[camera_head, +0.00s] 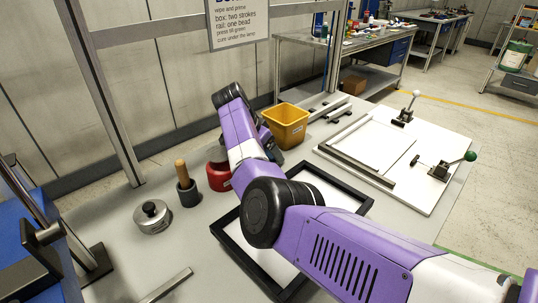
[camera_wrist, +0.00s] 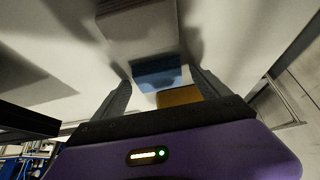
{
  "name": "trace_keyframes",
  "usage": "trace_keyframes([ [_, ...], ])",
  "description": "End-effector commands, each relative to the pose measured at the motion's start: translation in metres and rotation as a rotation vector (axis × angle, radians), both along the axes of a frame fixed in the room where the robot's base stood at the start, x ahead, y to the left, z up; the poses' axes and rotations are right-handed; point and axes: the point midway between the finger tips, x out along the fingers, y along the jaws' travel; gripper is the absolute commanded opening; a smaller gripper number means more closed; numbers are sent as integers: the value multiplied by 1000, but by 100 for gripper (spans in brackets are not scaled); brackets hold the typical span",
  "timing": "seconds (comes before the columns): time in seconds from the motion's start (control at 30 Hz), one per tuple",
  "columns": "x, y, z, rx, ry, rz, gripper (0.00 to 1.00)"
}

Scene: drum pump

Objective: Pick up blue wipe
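The blue wipe (camera_wrist: 157,72) shows in the wrist view as a flat blue patch between the two fingers of my gripper (camera_wrist: 158,67). The fingers stand apart, and a narrow gap seems to show on each side of the blue patch. I see no clear contact. A grey block-like shape (camera_wrist: 137,22) lies just beyond the blue patch. In the head view my purple arm reaches over the table towards the yellow bin (camera_head: 285,125). There my arm hides the fingertips, and no blue wipe can be made out.
A red round container (camera_head: 218,177), a dark cup with a wooden handle (camera_head: 187,188) and a lidded metal pot (camera_head: 152,217) stand left of my arm. A black frame (camera_head: 236,255) lies under it. A white clamp board (camera_head: 400,155) lies right. A sign (camera_head: 240,22) hangs behind.

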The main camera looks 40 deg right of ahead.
Motion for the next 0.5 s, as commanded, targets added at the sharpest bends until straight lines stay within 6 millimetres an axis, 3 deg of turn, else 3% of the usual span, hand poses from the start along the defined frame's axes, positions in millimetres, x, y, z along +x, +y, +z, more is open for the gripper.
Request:
trace_keyframes([
  [0.03,0,0,0,0,0,0,73],
  [0.3,0,0,0,0,0,0,24],
  [0.5,0,0,1,0,0,0,24],
])
